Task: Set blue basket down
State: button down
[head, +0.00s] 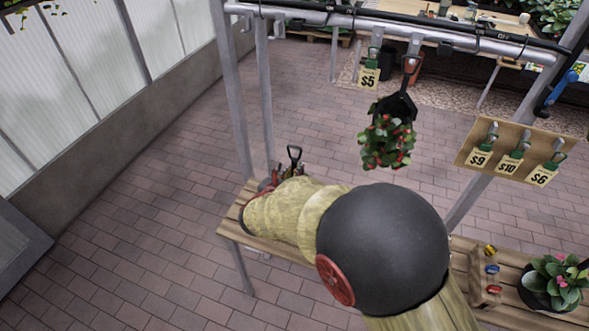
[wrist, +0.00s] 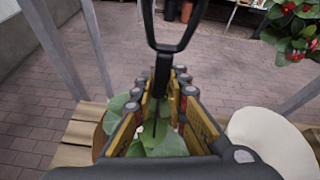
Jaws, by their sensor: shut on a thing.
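My gripper (wrist: 160,100) is shut on a black handle (wrist: 175,32), whose loop rises above the fingertips and whose shaft runs down between them. The handle also shows in the head view (head: 294,153), just past the end of my arm. Green leaves (wrist: 155,142) show under and between the fingers. No blue surface shows; the basket's body is hidden by my gripper and arm, so I cannot tell whether it touches the bench. The slatted wooden bench (head: 232,228) lies beneath my gripper.
A plant with red flowers (head: 385,140) hangs from the metal rail (head: 400,28) beyond my arm. A price board (head: 510,155) hangs to its right. A potted pink-flowered plant (head: 560,280) stands on the bench's right part. A white rounded object (wrist: 270,140) is right of my gripper. Open paving lies left.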

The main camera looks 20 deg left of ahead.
jog(key=shift+f+b, duration=0.8)
jog(key=shift+f, duration=1.4)
jog(key=c, duration=2.2)
grip_release()
jog(key=shift+f, duration=0.25)
jog(key=o, duration=0.4)
jog(key=shift+o, duration=0.2)
jog(key=shift+s+r, duration=0.15)
jog(key=p+v, duration=0.3)
jog(key=v, duration=0.8)
jog(key=shift+s+r, duration=0.15)
jog(key=shift+s, duration=0.2)
